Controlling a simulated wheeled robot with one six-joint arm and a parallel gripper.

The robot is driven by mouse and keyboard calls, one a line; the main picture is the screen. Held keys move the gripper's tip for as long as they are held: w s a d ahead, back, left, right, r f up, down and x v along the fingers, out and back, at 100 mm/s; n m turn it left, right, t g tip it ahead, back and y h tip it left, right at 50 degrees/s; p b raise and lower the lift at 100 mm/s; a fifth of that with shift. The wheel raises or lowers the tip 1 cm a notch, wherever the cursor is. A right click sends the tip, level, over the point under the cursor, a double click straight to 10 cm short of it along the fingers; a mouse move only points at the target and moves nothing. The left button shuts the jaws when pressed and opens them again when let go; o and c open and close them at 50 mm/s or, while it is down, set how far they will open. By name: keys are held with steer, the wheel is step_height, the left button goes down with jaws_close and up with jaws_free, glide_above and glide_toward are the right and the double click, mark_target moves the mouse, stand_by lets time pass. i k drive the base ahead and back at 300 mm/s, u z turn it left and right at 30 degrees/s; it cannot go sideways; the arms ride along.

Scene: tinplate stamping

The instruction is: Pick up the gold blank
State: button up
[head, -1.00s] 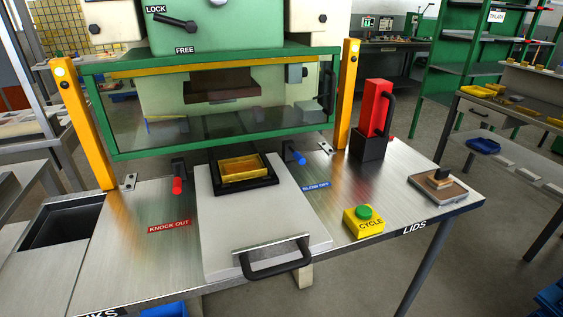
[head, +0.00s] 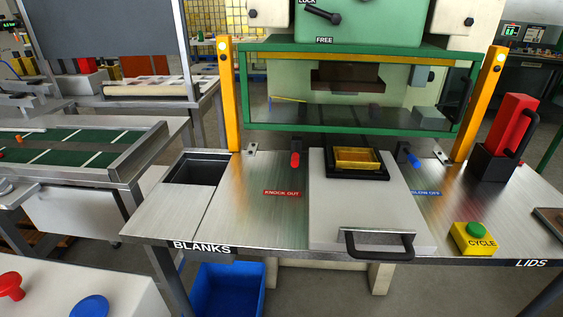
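A gold, rectangular piece with raised edges (head: 357,158) sits in a black frame (head: 373,176) on the pale sliding plate (head: 340,215) of the press. I cannot tell whether it is the blank or part of the die. At the left of the press table, by the BLANKS label (head: 201,247), is a dark recess (head: 196,166). No gold blank shows in it; its floor is partly hidden. My gripper is not in view.
The green-framed guard (head: 350,132) stands between yellow posts behind the plate. A black handle (head: 380,246) sticks out in front. A yellow CYCLE button box (head: 474,238) is at right. A blue bin (head: 228,287) stands below. A conveyor (head: 70,150) is at left.

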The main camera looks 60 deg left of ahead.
mark_target(345, 157)
steer(key=u, duration=1.8)
